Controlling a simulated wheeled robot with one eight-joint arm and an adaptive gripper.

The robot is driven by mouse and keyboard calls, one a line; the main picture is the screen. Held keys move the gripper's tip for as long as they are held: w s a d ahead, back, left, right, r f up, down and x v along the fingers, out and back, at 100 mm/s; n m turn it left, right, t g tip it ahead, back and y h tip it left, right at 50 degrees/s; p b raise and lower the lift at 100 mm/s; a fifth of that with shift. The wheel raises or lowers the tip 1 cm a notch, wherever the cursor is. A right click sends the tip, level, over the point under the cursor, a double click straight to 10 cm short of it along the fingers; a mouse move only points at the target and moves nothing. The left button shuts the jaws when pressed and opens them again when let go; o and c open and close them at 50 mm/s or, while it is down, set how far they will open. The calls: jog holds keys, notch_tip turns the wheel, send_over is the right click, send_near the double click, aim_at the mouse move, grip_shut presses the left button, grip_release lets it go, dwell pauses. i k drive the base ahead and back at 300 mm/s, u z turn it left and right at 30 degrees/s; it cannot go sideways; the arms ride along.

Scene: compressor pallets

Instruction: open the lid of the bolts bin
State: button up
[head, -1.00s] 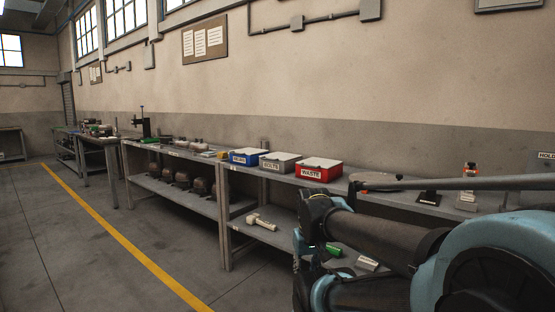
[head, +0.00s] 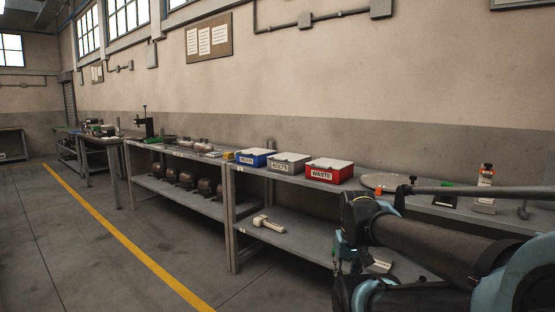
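The bolts bin (head: 282,167) is a grey box with a "BOLTS" label on its front. Its pale grey lid (head: 290,157) looks shut. It stands on the long grey bench against the wall, between a blue bin and a red bin. My arm (head: 415,240) shows folded at the lower right, well to the right of the bolts bin and apart from it. I cannot make out my gripper's fingers in the head view.
The blue bin (head: 247,160) and the red WASTE bin (head: 323,175) flank the bolts bin closely. A round grey disc (head: 378,181) lies right of them. A pale mallet (head: 268,223) lies on the lower shelf (head: 300,241). The floor (head: 75,245) in front is free, with a yellow line.

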aim_at(282, 157)
jog(key=i, duration=0.9)
